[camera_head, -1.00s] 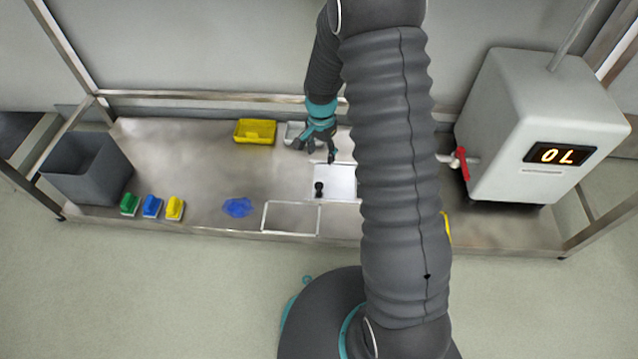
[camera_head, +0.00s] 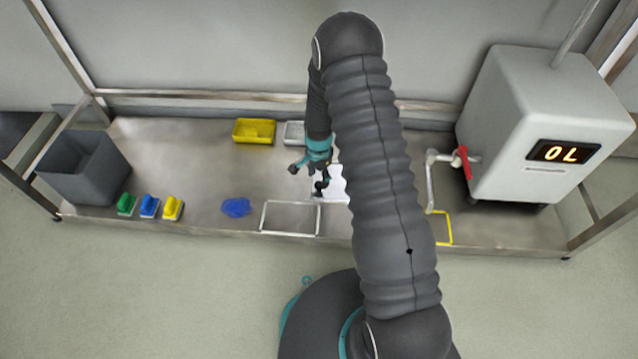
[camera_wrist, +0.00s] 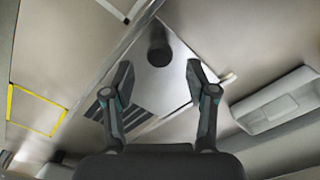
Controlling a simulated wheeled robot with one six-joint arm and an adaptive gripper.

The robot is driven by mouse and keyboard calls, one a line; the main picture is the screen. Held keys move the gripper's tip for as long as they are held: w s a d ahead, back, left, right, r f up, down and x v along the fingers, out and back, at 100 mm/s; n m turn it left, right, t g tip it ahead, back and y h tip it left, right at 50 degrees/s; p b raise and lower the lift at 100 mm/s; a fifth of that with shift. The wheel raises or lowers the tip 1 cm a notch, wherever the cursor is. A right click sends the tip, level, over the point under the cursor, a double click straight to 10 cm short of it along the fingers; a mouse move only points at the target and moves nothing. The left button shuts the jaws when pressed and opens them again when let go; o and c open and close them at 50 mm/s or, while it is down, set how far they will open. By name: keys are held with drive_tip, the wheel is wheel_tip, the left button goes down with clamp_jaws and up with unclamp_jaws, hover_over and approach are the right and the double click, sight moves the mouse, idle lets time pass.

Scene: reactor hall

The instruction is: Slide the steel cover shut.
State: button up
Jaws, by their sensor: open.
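The steel cover is a pale flat plate (camera_head: 337,186) on the bench in the head view, partly hidden behind my arm. In the wrist view the cover (camera_wrist: 172,88) carries an upright dark round knob (camera_wrist: 158,48). Dark slots (camera_wrist: 112,108) show along the cover's lower left side. My gripper (camera_head: 307,178) is open above the cover, near the knob. In the wrist view the two fingers of my gripper (camera_wrist: 159,68) are spread, with the knob in line between them, just beyond the tips. I see no contact with the knob.
A white outlined frame (camera_head: 290,218) and a blue cloth (camera_head: 236,207) lie left of the cover. A yellow tray (camera_head: 254,131) and a grey tray (camera_head: 294,133) stand behind. A white tank (camera_head: 535,125) with a red-handled tap (camera_head: 463,162) stands right. A grey bin (camera_head: 85,168) stands far left.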

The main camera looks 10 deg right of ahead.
sight(319, 184)
drive_tip(key=shift+f, duration=1.7)
clamp_jaws()
